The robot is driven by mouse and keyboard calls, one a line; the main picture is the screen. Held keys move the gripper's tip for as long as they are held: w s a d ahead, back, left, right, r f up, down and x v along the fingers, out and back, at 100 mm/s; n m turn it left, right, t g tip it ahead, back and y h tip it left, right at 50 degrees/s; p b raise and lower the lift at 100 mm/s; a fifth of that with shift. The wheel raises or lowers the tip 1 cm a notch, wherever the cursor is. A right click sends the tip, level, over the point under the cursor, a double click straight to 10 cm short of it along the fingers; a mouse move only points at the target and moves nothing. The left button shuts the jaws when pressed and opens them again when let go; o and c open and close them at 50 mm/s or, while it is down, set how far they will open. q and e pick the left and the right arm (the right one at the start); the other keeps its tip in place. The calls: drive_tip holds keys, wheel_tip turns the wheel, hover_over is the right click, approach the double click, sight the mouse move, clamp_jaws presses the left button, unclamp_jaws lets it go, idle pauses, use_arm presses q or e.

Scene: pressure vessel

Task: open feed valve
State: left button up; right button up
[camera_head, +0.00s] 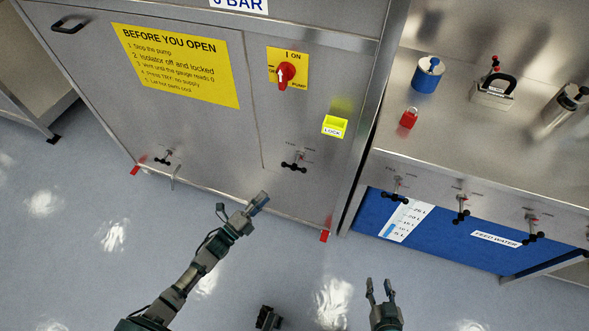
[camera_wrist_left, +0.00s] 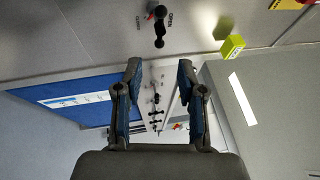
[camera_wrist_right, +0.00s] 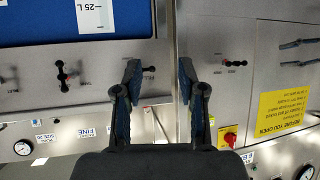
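Several small black-handled valves show, with labels too small to read, so I cannot tell which is the feed valve. More valves (camera_head: 396,190), (camera_head: 462,207), (camera_head: 532,230) line the bench front above the blue feed water tank (camera_head: 440,238). My left gripper (camera_head: 262,200) is open and empty, below and left of the cabinet valve. In the left wrist view a valve (camera_wrist_left: 158,26) marked OPEN lies beyond its fingers. My right gripper (camera_head: 379,288) is open and empty, low before the tank.
A red pump switch (camera_head: 285,76) and a yellow lock box (camera_head: 335,126) are on the cabinet. The floor (camera_head: 100,240) before the cabinet is clear.

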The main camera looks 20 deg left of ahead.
sight(293, 166)
use_arm(q)
drive_tip(key=shift+f+b+x, duration=0.2)
drive_tip(key=shift+b+x, duration=1)
drive_tip(key=shift+x, duration=6.6)
use_arm(e)
drive_tip(key=w+a+r+t+y, duration=0.1)
drive_tip(key=w+r+t, duration=0.2)
drive_tip(key=r+t, duration=0.1)
drive_tip(key=shift+w+a+r+t, duration=0.15)
drive_tip(key=shift+a+r+t, duration=0.2)
drive_tip(key=shift+r, duration=0.55)
use_arm(q)
drive_tip(key=shift+d, duration=0.1)
use_arm(e)
drive_tip(key=shift+d, duration=0.1)
use_arm(q)
clamp_jaws()
use_arm(e)
drive_tip(key=shift+f, duration=0.1)
